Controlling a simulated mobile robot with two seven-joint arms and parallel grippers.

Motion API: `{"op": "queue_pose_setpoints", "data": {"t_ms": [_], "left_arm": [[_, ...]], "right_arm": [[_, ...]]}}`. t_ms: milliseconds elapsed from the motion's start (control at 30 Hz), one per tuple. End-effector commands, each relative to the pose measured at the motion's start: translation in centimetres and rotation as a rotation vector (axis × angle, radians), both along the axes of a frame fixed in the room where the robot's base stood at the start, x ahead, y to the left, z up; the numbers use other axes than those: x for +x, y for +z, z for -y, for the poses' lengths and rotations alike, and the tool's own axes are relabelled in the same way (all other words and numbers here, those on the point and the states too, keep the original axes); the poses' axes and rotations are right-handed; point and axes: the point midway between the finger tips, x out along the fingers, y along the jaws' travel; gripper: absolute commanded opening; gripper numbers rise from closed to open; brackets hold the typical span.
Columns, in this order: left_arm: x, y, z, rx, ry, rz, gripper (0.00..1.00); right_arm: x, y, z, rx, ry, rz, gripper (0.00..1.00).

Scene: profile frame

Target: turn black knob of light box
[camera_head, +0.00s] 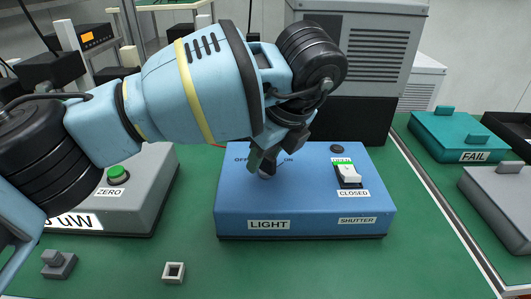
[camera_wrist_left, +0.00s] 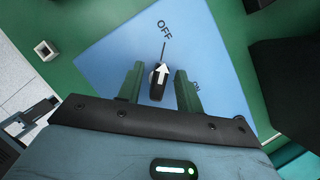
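The blue light box (camera_head: 305,205) stands on the green table in the head view, with "LIGHT" and "SHUTTER" labels on its front. Its black knob (camera_wrist_left: 157,90) shows in the left wrist view, with a white arrow pointing at the "OFF" mark. In the head view the knob is mostly hidden by my gripper. My left gripper (camera_wrist_left: 160,88) is open, with its two green fingers on either side of the knob and a small gap at each side. In the head view, the left gripper (camera_head: 265,163) is over the box's left half. My right gripper is not in view.
A white shutter switch (camera_head: 349,175) sits on the box's right side. A grey box (camera_head: 150,200) with a green button (camera_head: 117,174) stands left. A small square part (camera_head: 174,272) lies in front. A teal "FAIL" box (camera_head: 455,135) is at right.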

Motion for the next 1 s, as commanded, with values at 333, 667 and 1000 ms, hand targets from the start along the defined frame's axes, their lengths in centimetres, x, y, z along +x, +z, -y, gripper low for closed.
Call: {"op": "queue_pose_setpoints", "data": {"t_ms": [333, 667, 1000], "left_arm": [[-0.2, 0.5, 0.2, 0.001, -0.003, -0.001, 0.35], [-1.5, 5.0, 1.5, 0.0, -0.001, 0.001, 0.35], [-2.1, 7.2, 2.2, 0.0, -0.001, -0.002, 0.35]], "right_arm": [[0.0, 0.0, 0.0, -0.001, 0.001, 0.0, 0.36], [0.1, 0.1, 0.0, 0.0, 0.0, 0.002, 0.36], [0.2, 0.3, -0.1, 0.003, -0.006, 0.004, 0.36]]}}
